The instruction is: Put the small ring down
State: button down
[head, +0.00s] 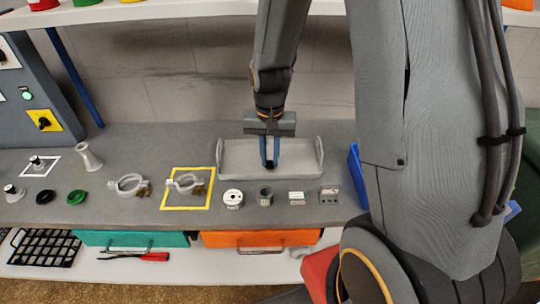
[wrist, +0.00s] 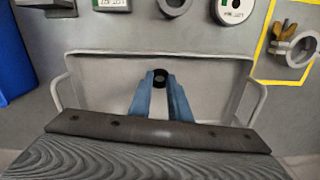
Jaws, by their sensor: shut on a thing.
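My gripper (head: 269,157) points down over the grey tray with two handles (head: 305,171) at the back of the bench. Its blue fingers are shut on a small black ring (wrist: 160,77), which shows between the fingertips in the wrist view. In the head view only a dark spot of the ring shows at the fingertips. The tray (wrist: 88,73) frames the fingers in the wrist view, and its visible floor is empty. I cannot tell whether the ring touches the tray floor.
In front of the tray stand a white round part (head: 232,198), a dark grey hollow cylinder (head: 265,196) and small blocks (head: 328,195). To the left, a clamp (head: 184,183) lies inside a yellow square. A blue bin (head: 357,176) is at the right.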

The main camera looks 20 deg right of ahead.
aim_at(270, 163)
jog(key=shift+f, duration=0.15)
jog(key=c, duration=2.1)
grip_release()
jog(key=shift+f, duration=0.1)
jog(key=o, duration=0.4)
jog(key=shift+o, duration=0.2)
notch_tip(270, 163, up, 12)
jog(key=b, duration=0.3)
jog(key=s+f+n+t, duration=0.1)
jog(key=s+f+n, duration=0.3)
jog(key=s, duration=0.5)
jog(key=shift+f+n, duration=0.25)
jog(key=shift+n, duration=0.25)
